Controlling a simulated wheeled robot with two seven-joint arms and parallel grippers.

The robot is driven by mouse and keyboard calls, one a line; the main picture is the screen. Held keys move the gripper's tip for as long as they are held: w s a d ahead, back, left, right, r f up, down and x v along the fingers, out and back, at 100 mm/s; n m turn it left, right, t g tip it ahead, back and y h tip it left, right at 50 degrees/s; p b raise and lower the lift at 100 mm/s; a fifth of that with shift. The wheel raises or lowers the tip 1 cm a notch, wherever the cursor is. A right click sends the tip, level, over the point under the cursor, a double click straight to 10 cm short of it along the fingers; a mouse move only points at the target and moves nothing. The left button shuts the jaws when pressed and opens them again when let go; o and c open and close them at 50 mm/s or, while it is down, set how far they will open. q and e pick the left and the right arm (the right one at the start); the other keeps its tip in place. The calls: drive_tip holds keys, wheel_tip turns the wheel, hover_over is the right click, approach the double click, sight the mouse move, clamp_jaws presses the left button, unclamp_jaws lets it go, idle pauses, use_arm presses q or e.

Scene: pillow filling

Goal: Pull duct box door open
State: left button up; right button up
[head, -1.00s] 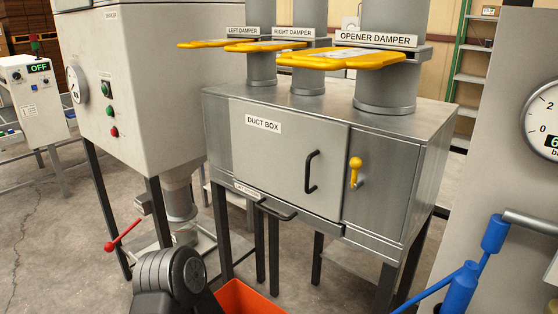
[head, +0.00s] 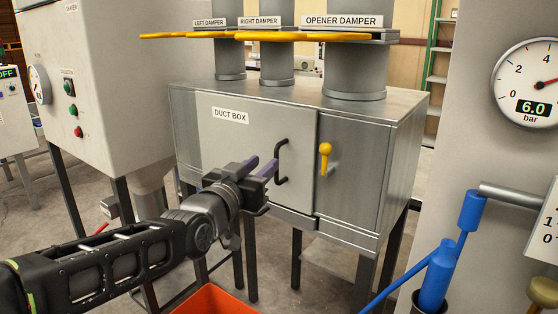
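The grey duct box (head: 365,170) stands on legs in the middle of the head view. Its door (head: 228,145) is shut and carries a DUCT BOX label. A black D-shaped door handle (head: 281,160) sits near the door's right edge. A yellow latch lever (head: 325,158) is on the panel right of the door, its knob upward. My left gripper (head: 264,168) is just left of the handle, with its purple-grey fingers apart and pointing toward it. Nothing shows between the fingers. Whether a fingertip touches the handle cannot be told. My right gripper is out of view.
Yellow damper plates (head: 262,35) stick out above the box. An orange bin (head: 212,301) is on the floor below. A white cabinet (head: 95,90) stands at left. Blue pipe parts (head: 437,275) and a pressure gauge (head: 527,84) reading 6.0 bar are at right.

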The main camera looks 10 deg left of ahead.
sight(275, 156)
use_arm(q)
drive_tip(key=shift+f, duration=0.25)
drive_tip(key=w, duration=0.2)
drive_tip(key=w+d+p, duration=0.1)
drive_tip(key=w, duration=0.2)
drive_tip(key=w+p, duration=0.1)
drive_tip(key=w, duration=0.1)
drive_tip(key=shift+w+d, duration=0.2)
drive_tip(key=shift+w, duration=0.2)
drive_tip(key=shift+c, duration=0.3)
clamp_jaws()
idle(0.9)
